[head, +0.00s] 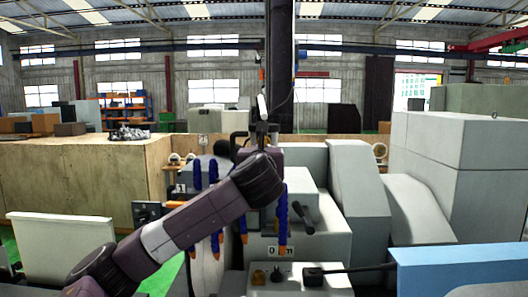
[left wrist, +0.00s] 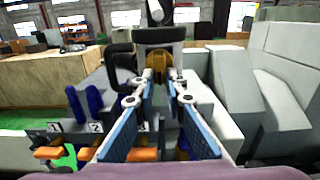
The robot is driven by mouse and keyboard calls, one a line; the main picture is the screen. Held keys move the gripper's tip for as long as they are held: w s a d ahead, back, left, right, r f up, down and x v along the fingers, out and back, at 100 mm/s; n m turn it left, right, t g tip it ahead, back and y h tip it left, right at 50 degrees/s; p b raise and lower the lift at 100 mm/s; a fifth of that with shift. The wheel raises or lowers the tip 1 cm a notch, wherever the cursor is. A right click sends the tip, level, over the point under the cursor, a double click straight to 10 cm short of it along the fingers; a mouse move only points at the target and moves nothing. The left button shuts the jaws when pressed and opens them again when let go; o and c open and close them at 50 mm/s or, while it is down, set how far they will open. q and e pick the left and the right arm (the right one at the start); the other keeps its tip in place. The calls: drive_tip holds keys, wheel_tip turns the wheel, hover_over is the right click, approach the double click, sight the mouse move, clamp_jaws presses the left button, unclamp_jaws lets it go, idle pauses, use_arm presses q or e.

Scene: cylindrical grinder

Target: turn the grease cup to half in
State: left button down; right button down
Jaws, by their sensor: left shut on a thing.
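A brass-coloured piece, which looks like the grease cup (left wrist: 157,64), stands between the fingertips of my left gripper (left wrist: 159,84) in the left wrist view. The two blue-padded fingers converge on it from either side and are shut on it. A dark block (left wrist: 160,36) sits just behind it. How far the cup is turned in cannot be read. In the head view my left arm reaches in from the lower left, and its gripper (head: 263,132) is at the upper part of the grinder (head: 318,225). There my own arm hides the cup. My right gripper is not in view.
A large grey cabinet (head: 455,180) stands at the right and a wooden box (head: 85,180) at the left.

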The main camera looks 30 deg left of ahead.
use_arm(q)
drive_tip(key=shift+f, duration=0.35)
drive_tip(key=c, duration=2)
unclamp_jaws()
drive_tip(key=shift+c, duration=0.2)
drive_tip(key=shift+o, duration=0.4)
drive_tip(key=shift+r, duration=0.2)
drive_tip(key=shift+s, duration=0.1)
drive_tip(key=v, duration=1.2)
